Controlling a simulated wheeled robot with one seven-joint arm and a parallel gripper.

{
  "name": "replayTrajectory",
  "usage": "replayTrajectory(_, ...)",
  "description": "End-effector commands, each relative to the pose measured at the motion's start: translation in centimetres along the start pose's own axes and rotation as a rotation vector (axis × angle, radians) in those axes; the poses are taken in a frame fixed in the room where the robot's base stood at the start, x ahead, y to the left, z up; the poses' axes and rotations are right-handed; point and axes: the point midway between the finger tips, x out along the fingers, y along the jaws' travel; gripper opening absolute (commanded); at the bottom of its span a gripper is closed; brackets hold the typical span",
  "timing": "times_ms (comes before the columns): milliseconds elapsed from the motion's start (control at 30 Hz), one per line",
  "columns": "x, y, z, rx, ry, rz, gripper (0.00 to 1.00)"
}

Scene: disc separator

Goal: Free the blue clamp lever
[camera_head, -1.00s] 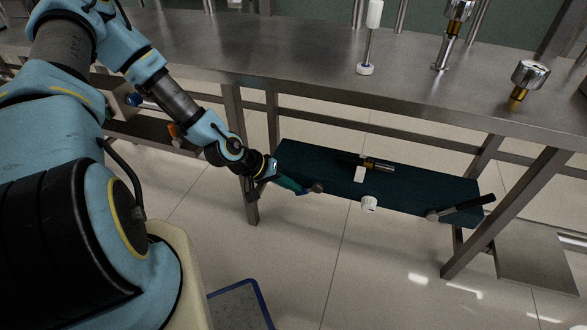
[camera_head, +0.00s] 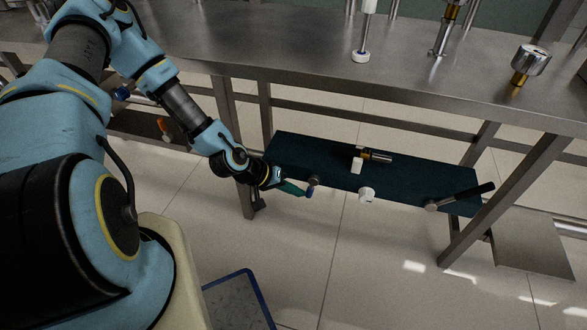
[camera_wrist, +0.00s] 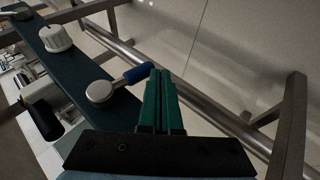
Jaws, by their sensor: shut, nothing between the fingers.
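The blue clamp lever (camera_wrist: 137,73) is a short blue grip on a round silver hub (camera_wrist: 100,91), mounted on the dark teal panel. In the wrist view it points right, and its end lies beside the green fingertips. My gripper (camera_wrist: 160,74) has its green fingers together with nothing held between them. Whether the fingers touch the lever is unclear. In the head view my gripper (camera_head: 303,191) is at the panel's left end, and the blue lever (camera_head: 310,193) shows just below the hub (camera_head: 313,180).
The teal panel (camera_head: 410,186) hangs below the steel table (camera_head: 300,65). It carries a white knob (camera_head: 366,195), a brass-ended cylinder (camera_head: 376,157) and a black-handled lever (camera_head: 465,197) at the right. A steel leg (camera_head: 231,150) stands close to my wrist.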

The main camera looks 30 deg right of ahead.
Motion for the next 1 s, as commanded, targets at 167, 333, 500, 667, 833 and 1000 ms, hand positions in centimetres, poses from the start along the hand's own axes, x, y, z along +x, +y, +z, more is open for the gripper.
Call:
replayTrajectory(167,0.51,0.11,0.19,0.001,-0.001,0.0,0.0)
replayTrajectory(333,0.72,0.16,0.26,0.001,-0.001,0.0,0.0)
replayTrajectory(500,0.78,0.19,0.29,0.001,-0.001,0.0,0.0)
replayTrajectory(667,0.78,0.2,0.29,0.001,0.0,0.0,0.0)
replayTrajectory(833,0.78,0.2,0.29,0.001,0.0,0.0,0.0)
replayTrajectory(1000,0.78,0.23,0.2,0.001,0.0,0.001,0.0)
